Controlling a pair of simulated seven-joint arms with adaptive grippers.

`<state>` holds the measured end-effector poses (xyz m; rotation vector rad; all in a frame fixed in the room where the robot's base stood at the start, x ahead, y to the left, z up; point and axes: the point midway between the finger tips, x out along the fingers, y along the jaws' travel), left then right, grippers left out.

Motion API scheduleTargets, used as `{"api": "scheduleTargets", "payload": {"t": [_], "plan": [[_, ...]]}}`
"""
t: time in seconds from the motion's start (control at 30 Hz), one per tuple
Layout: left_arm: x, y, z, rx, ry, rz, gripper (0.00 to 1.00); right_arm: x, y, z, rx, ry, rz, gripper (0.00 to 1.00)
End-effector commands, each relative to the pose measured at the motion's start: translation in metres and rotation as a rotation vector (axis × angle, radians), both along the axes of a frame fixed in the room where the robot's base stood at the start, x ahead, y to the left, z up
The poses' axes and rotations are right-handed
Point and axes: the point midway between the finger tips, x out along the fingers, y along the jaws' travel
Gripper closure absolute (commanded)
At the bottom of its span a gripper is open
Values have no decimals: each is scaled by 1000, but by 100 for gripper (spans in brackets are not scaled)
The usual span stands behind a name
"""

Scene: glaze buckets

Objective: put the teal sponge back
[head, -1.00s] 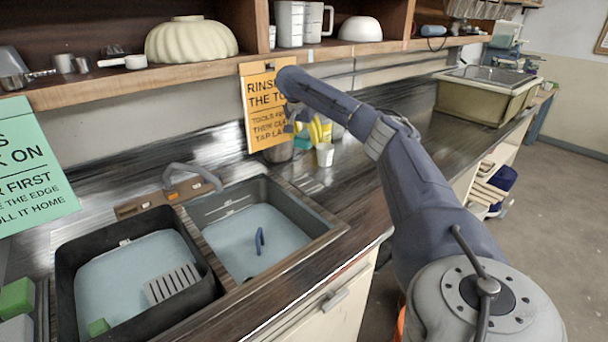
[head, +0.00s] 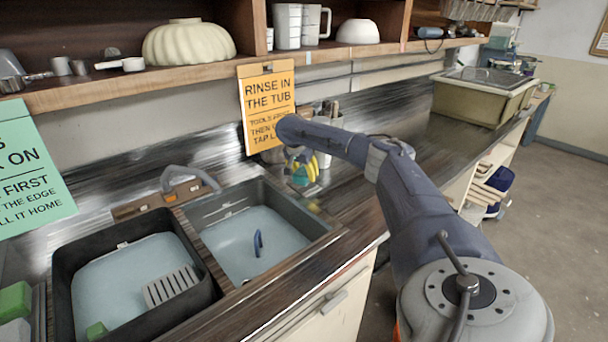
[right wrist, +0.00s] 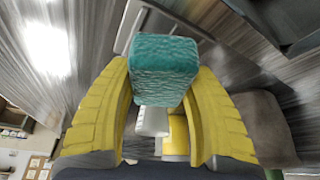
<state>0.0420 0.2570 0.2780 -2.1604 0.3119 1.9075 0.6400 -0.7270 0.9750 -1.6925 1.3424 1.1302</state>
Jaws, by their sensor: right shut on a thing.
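My right gripper (head: 308,171), with yellow fingers, is above the counter just right of the sink. It is shut on the teal sponge (head: 300,177). In the right wrist view the sponge (right wrist: 165,58) is a rough-textured teal block between the two yellow fingertips, sticking out past them. The counter shows below it, with a gap I cannot judge. My left gripper is not in view.
The double sink has a black left tub (head: 65,270) and a grey right basin (head: 290,195) with a blue handle (head: 258,243) in it. A utensil holder (head: 326,140) stands behind the gripper. A green block (head: 15,300) sits at the left edge. An orange sign (head: 268,105) hangs behind.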

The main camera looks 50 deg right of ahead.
Motion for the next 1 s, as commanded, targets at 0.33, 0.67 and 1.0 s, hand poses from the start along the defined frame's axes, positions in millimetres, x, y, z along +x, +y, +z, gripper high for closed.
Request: {"api": "scheduleTargets", "payload": {"t": [0.33,0.67,1.0], "plan": [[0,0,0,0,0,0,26,0,0,-17,-1,0,0,70],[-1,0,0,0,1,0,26,0,0,-20,0,-1,-1,45],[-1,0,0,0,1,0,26,0,0,-20,-1,-1,0,25]]}}
